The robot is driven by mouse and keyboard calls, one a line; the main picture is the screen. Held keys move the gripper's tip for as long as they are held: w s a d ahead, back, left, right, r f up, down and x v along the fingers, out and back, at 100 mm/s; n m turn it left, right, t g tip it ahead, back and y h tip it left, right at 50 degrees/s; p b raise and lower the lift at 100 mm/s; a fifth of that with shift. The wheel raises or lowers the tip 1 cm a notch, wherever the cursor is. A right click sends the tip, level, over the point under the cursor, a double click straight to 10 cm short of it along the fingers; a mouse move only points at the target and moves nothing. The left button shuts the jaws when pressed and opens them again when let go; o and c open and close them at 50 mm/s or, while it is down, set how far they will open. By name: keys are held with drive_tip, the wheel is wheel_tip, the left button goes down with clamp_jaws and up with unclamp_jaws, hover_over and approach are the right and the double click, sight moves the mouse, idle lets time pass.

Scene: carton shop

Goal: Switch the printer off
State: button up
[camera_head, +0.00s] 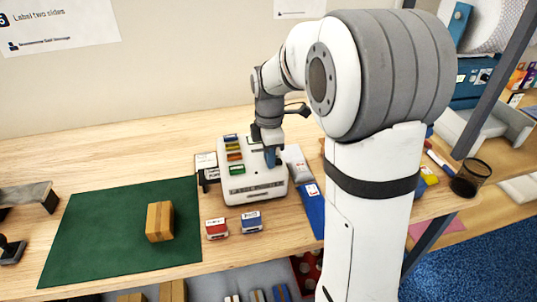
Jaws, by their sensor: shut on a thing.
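The printer looks to be the white boxy machine (256,189) on the wooden table, with a column of coloured keys (234,156) on its top left and a dark slot at its front. My gripper (270,152) points down over the top right of this machine. It is shut on a small blue piece (271,158) at the machine's top; the jaws and arm hide most of it. I cannot tell whether this piece is the power switch, or which way it is set.
A green mat (95,235) with a brown carton (160,221) lies to the left. Red (216,228) and blue (251,222) small boxes stand in front of the machine. A blue folder (311,209) and grey item (297,163) lie close on its right. A mesh cup (470,178) stands at far right.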

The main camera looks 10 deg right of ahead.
clamp_jaws()
drive_tip(key=shift+d+y, duration=0.2)
drive_tip(key=shift+y, duration=0.4)
drive_tip(key=shift+r+y, duration=0.1)
drive_tip(key=shift+y, duration=0.2)
drive_tip(key=o, duration=0.8)
unclamp_jaws()
drive_tip(key=r, duration=0.2)
drive_tip(key=d+r, duration=0.1)
drive_tip(key=r, duration=0.4)
drive_tip(key=shift+d+r+b, duration=0.15)
drive_tip(key=shift+r+b, duration=0.15)
drive_tip(key=shift+r, duration=0.05)
